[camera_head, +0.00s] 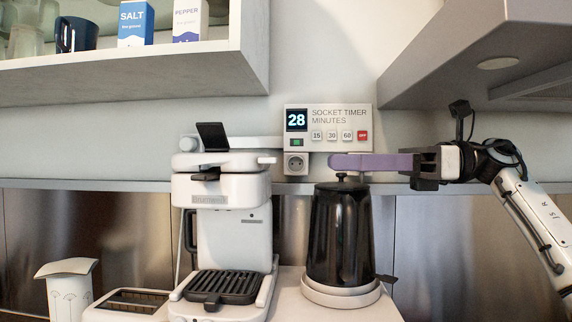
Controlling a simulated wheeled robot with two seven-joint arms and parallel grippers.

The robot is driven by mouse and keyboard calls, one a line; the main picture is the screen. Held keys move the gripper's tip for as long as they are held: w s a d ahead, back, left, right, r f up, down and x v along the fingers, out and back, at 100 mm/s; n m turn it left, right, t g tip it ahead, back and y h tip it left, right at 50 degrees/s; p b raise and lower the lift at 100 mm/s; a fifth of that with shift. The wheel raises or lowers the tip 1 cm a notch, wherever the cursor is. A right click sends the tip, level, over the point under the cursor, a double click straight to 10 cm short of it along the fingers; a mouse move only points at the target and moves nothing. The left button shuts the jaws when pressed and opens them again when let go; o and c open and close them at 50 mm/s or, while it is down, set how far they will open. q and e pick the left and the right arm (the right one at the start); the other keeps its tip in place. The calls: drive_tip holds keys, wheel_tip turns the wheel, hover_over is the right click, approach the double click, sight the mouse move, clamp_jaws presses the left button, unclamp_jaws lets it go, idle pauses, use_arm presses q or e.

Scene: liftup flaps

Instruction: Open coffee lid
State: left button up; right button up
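The white coffee machine (225,225) stands on the counter left of centre. A dark flat panel (212,136) stands tilted up on its top; I cannot tell whether this is the lid. The white top part (222,161) has a short handle (266,160) sticking out to the right. My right gripper (335,162), with long purple fingers, comes in from the right and points left toward this handle, with a gap between. In the picture the fingers are just above the kettle's knob. They are seen side-on, so their opening is hidden. My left gripper is not in view.
A black kettle (341,240) on a white base stands right of the machine, below my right gripper. A socket timer (328,122) is on the wall behind. A shelf (150,70) hangs upper left and a hood (480,60) upper right. A white canister (67,290) stands lower left.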

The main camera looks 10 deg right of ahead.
drive_tip(key=w+a+p, duration=0.1)
drive_tip(key=a, duration=0.8)
drive_tip(key=shift+w+a, duration=0.15)
drive_tip(key=shift+a, duration=0.15)
drive_tip(key=shift+r, duration=0.1)
clamp_jaws()
